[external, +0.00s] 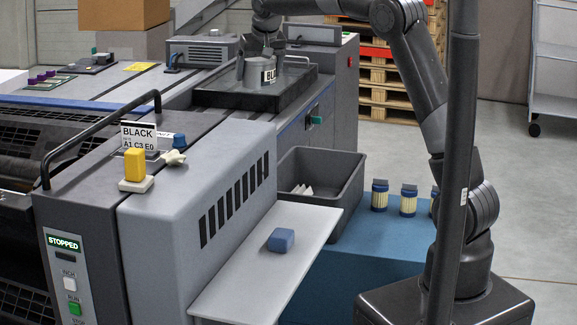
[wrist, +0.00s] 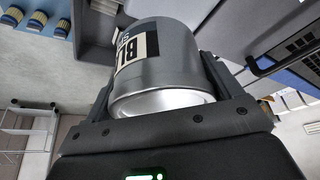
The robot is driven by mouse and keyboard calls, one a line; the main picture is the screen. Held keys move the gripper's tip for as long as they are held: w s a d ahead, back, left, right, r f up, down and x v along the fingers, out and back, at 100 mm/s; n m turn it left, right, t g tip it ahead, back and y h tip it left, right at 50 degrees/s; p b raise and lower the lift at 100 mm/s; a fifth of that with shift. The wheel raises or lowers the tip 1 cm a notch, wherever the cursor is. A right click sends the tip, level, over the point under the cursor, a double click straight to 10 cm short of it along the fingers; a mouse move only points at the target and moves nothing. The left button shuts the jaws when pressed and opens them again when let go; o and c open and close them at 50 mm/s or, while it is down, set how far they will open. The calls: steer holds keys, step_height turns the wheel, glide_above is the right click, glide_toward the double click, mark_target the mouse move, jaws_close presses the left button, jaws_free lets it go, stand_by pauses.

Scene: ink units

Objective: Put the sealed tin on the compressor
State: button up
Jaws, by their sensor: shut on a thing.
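The sealed tin (external: 254,73) is a grey metal can with a white label whose visible letters read "BL". My gripper (external: 262,50) is shut on it from above. In the wrist view the tin (wrist: 165,75) sits between the two fingers of my gripper (wrist: 163,85), with its bright round end towards the camera. In the external view the tin is at the black tray (external: 215,98) on the machine; I cannot tell whether it touches the tray floor. A grey vented box (external: 203,50), perhaps the compressor, stands left of the tin, apart from it.
A black handrail (external: 100,125) runs along the press. A label card (external: 138,135), a yellow block (external: 134,164) and a blue-topped knob lie on the near housing. A grey bin (external: 340,190), a shelf with a blue block (external: 281,240) and several small jars (external: 380,196) are in front.

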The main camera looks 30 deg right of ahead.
steer(key=shift+d+r, duration=0.15)
steer(key=shift+d, duration=0.1)
steer(key=w+d+f+m+g+h, duration=0.1)
steer(key=d+f+m+h, duration=0.45)
steer(key=d+f, duration=1.7)
steer(key=s+d+f+m+g+y, duration=0.1)
steer(key=s+d+f+m+g, duration=0.1)
steer(key=s+d+f+m, duration=0.65)
steer(key=s+d+f+m+g+y, duration=0.1)
steer(key=s+d+f+m+g, duration=0.15)
steer(key=s+d+f, duration=1)
steer(key=shift+m+t+h, duration=0.25)
steer(key=shift+m+t, duration=0.1)
steer(key=shift+t, duration=0.1)
steer(key=w+a+f, duration=0.1)
steer(key=w, duration=0.3)
steer(key=w+a+f, duration=0.1)
steer(key=w, duration=0.4)
steer(key=w+a+f, duration=0.1)
steer(key=w, duration=0.3)
steer(key=shift+w+a+f, duration=0.25)
steer(key=shift+f, duration=2.05)
